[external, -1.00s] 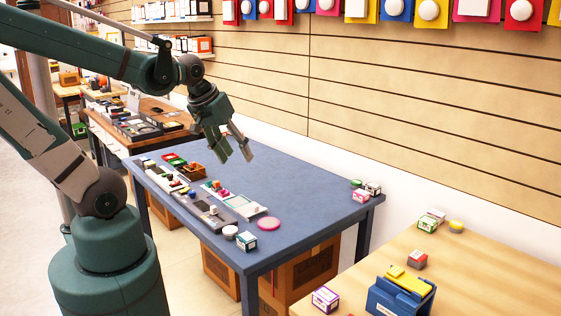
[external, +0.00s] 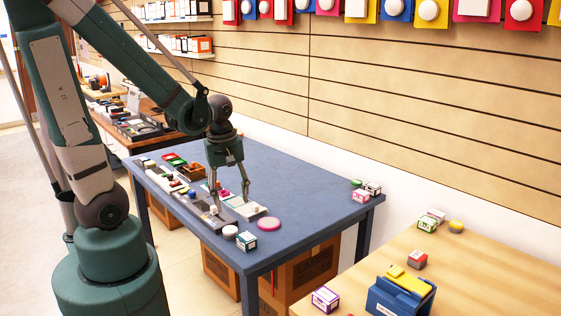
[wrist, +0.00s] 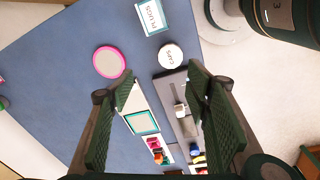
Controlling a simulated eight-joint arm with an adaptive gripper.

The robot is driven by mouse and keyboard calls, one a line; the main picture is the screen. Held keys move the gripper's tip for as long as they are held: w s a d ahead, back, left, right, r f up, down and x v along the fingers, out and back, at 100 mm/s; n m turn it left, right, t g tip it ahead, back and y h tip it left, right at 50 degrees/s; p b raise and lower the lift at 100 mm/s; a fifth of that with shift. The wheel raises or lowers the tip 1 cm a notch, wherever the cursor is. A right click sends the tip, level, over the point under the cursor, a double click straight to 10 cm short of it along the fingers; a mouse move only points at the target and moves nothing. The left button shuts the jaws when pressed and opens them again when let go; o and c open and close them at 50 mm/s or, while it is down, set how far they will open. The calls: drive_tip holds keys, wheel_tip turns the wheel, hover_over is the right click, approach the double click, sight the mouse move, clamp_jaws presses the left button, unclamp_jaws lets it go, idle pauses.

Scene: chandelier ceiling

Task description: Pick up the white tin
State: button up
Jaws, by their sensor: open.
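The white tin (external: 230,231) is a small round tin near the front edge of the blue table. In the wrist view its white lid (wrist: 171,55) has dark lettering and lies just beyond the fingertips, toward the top of the picture. My gripper (external: 230,204) points down over the table, behind the tin in the external view. In the wrist view my gripper (wrist: 160,85) is open, with its fingers spread wide and nothing between them held. I cannot tell its exact height above the table.
A white-and-teal box (external: 246,240) stands close beside the tin. A pink-rimmed disc (external: 268,224) lies to its right. A grey tray (wrist: 174,95) and a pale tray (wrist: 143,121) with small parts lie under the fingers.

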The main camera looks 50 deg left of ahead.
sight(230, 229)
drive_tip(key=shift+s+a+f+n+g+b, duration=0.15)
drive_tip(key=shift+s+f+n+g, duration=0.15)
drive_tip(key=shift+f+n, duration=0.5)
drive_tip(key=shift+s+f+n+g+b, duration=0.15)
drive_tip(key=shift+s+f+n+g, duration=0.2)
drive_tip(key=shift+f, duration=0.7)
drive_tip(key=shift+w, duration=0.1)
drive_tip(key=shift+f+b, duration=0.4)
drive_tip(key=shift+f, duration=0.9)
drive_tip(key=shift+f, duration=0.1)
drive_tip(key=shift+d+f+b, duration=0.15)
drive_tip(key=shift+f+b, duration=0.4)
drive_tip(key=shift+f, duration=0.7)
drive_tip(key=shift+d+f+b, duration=0.1)
drive_tip(key=shift+f+b, duration=0.4)
drive_tip(key=shift+f, duration=0.7)
drive_tip(key=shift+c, duration=0.7)
drive_tip(key=c, duration=0.8)
